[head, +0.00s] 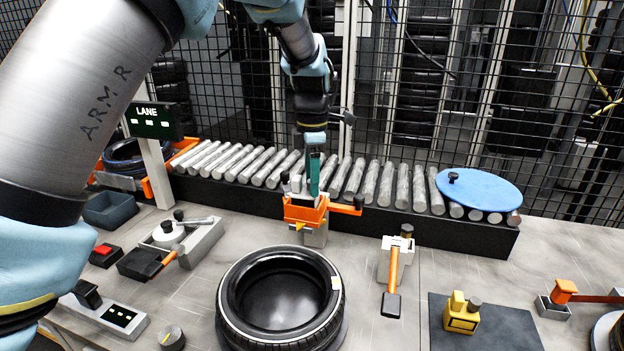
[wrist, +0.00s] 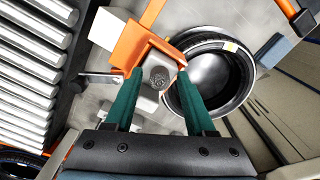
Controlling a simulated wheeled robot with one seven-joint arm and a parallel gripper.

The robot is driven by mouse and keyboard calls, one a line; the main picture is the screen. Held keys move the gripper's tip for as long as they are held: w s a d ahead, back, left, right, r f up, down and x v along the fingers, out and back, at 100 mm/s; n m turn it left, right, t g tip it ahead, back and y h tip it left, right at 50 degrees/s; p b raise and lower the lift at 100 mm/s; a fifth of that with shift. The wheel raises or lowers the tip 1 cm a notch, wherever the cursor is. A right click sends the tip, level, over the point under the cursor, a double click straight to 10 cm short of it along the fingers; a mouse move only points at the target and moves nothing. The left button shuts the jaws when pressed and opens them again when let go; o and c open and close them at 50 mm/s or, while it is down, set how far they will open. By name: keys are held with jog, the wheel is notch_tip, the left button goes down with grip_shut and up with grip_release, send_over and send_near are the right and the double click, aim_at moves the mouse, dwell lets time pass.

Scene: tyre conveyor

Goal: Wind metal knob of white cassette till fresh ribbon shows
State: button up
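A pale block, which looks like the white cassette (wrist: 149,70), sits at the orange printer-like fixture (head: 304,212), in front of the roller conveyor. In the wrist view a round grey metal knob (wrist: 159,79) faces me on this block. My gripper (head: 313,178) points down over the fixture. In the wrist view its two green fingers (wrist: 159,76) stand apart on either side of the knob, with a visible gap at the knob. Whether the fingertips touch the block's sides cannot be told. No ribbon can be made out. In the head view the fingers hide part of the block.
A tyre (head: 232,318) lies in front of the fixture. The roller conveyor (head: 235,165) runs behind, with a blue disc (head: 485,190) at its right. A grey holder with a white spool (head: 166,234) stands left. An orange-handled tool (head: 393,268) stands right.

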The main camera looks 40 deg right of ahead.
jog(key=shift+o, duration=0.2)
notch_tip(320, 180, up, 11)
jog(key=b, duration=0.3)
jog(key=shift+f, duration=0.1)
dwell(0.3)
